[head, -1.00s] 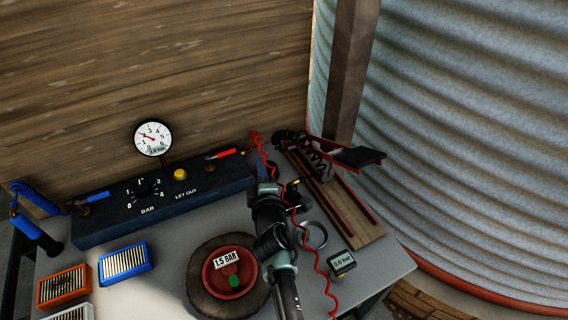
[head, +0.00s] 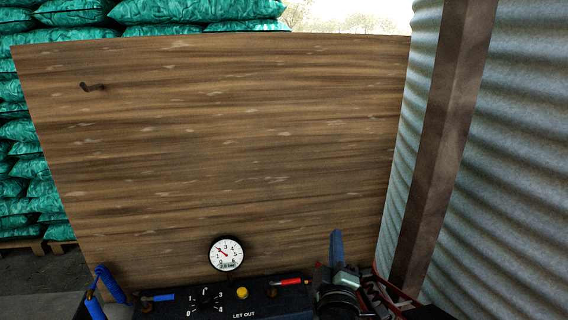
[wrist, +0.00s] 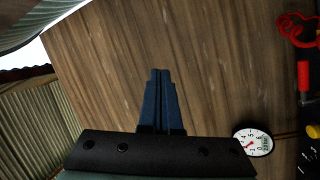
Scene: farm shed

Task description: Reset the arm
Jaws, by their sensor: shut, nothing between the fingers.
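My gripper (head: 336,250) stands upright at the bottom of the head view, right of the dial gauge, in front of the wooden board. In the wrist view its two blue fingers (wrist: 159,100) are pressed together with nothing between them. The fingers point towards the wooden board (wrist: 110,70) and appear apart from it. The rest of my arm covers part of the bench's right side in the head view.
A white dial gauge (head: 226,253) stands on the dark control box (head: 205,303), which has a yellow button (head: 242,293) and a red-handled part (head: 290,282). A blue coiled hose (head: 108,285) is at left. A brown post (head: 445,140) and corrugated wall (head: 520,160) stand at right. Green sacks (head: 35,150) are stacked behind.

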